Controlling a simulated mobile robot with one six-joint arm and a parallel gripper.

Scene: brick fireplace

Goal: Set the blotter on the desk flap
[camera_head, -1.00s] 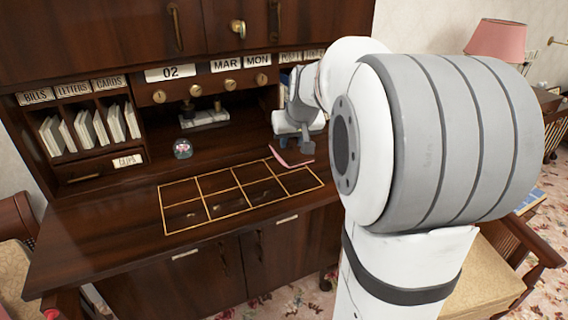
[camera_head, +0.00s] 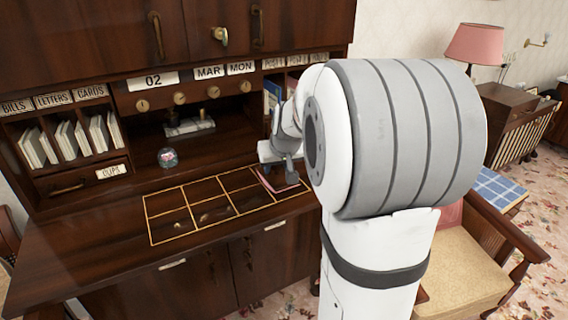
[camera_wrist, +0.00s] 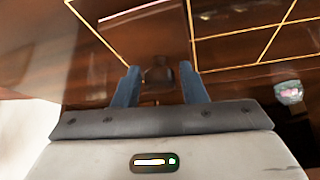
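The blotter (camera_head: 279,181) is a small dark piece with a pinkish edge, at the right end of the gold-lined grid on the desk flap (camera_head: 90,241). My gripper (camera_head: 283,160) is above it, partly hidden by my arm. In the wrist view the blotter's dark knob (camera_wrist: 158,76) sits between my two blue fingers (camera_wrist: 160,84), which are closed in around it. The blotter covers part of the grid's right-hand cells. I cannot tell whether its underside touches the flap.
A small glass globe (camera_head: 168,157) stands behind the grid. Letter slots (camera_head: 65,136) and a stamp-like stand (camera_head: 189,125) are at the back. The flap's left part is clear. A cushioned chair (camera_head: 457,262) is at the right.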

